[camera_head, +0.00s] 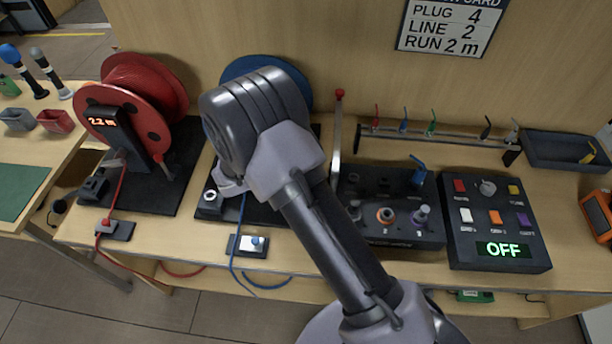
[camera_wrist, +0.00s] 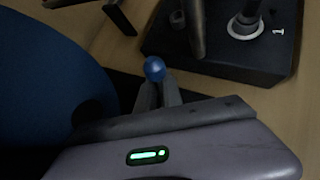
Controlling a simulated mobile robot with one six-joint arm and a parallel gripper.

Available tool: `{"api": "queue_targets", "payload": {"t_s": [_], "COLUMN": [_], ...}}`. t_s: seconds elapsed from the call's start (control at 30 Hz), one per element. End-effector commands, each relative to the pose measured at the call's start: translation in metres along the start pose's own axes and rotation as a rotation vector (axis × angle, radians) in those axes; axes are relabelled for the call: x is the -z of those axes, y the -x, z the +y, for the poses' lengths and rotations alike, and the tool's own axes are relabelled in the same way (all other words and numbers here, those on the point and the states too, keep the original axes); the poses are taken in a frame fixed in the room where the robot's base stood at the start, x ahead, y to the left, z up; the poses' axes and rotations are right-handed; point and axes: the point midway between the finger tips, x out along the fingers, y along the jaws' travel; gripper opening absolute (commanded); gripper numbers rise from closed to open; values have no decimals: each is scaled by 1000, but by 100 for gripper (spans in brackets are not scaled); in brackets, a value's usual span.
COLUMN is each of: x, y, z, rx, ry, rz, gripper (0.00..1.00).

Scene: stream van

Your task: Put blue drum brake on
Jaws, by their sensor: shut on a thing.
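The blue drum (camera_head: 262,66) stands at the back of the bench, mostly hidden behind my arm in the head view. Its dark blue side fills the left of the wrist view (camera_wrist: 40,95). My gripper (camera_wrist: 157,86) is beside the drum, with its two fingers closed together at a small blue ball knob (camera_wrist: 154,68). The knob looks like the handle of the blue drum's brake. The rest of its lever is hidden, so I cannot tell its position. In the head view, my arm covers the brake and the fingers.
A red drum (camera_head: 119,92) with a "2.2 m" display stands left. A tall red-tipped lever (camera_head: 338,135) rises right of my arm, near a dark socket box (camera_head: 392,234). A control panel (camera_head: 500,220) reads OFF. A blue cable (camera_head: 238,230) runs down to a small plate.

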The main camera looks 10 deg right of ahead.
Motion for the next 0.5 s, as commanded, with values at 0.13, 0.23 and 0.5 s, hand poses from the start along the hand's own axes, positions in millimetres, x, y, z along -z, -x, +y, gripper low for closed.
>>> {"api": "queue_targets", "payload": {"t_s": [0.13,0.23,0.5], "x": [-4,-5,-4], "y": [2,2,2], "z": [5,5,4], "rx": [-7,-8,-6], "ry": [-7,-7,-6], "rz": [-5,-5,-5], "gripper": [0,0,33]}}
